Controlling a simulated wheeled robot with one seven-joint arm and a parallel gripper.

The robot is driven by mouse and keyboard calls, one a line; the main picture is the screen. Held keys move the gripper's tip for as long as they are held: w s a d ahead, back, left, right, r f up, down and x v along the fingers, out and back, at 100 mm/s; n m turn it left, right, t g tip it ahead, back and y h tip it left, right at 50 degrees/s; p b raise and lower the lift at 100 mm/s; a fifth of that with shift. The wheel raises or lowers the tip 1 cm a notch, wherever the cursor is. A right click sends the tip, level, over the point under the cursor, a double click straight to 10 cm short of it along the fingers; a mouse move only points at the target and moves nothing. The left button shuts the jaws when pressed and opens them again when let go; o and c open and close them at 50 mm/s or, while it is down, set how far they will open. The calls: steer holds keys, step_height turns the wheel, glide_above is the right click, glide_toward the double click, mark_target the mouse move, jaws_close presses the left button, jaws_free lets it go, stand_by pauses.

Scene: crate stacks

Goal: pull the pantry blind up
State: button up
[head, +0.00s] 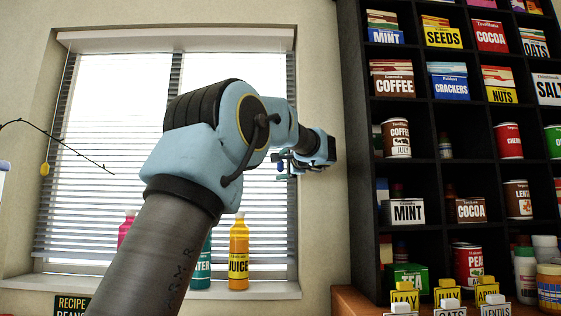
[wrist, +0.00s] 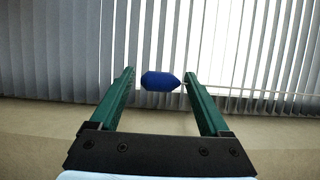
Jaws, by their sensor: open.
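The white slatted blind (head: 110,150) hangs lowered over most of the window, below its pale head rail (head: 175,40). My gripper (head: 284,166) is at the right side of the blind, partly hidden by its own wrist. In the wrist view my gripper (wrist: 158,78) shows two green fingers, open. A blue pull knob (wrist: 160,81) lies between the fingertips, with a thin pale cord (wrist: 250,93) running off to the right. The knob's pointed end is close to the right finger; I cannot tell whether they touch. The slats run upright in this view.
Bottles, including a yellow juice bottle (head: 239,255), stand on the window sill (head: 265,290). A dark shelf unit (head: 358,150) full of boxes and cans stands close to the right of my gripper. A thin dark rod (head: 80,155) and a yellow hanging piece (head: 45,168) are at the left.

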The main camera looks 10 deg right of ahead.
steer(key=shift+w+a, duration=0.1)
steer(key=shift+w, duration=0.25)
steer(key=shift+c, duration=0.3)
jaws_close()
stand_by(1.0)
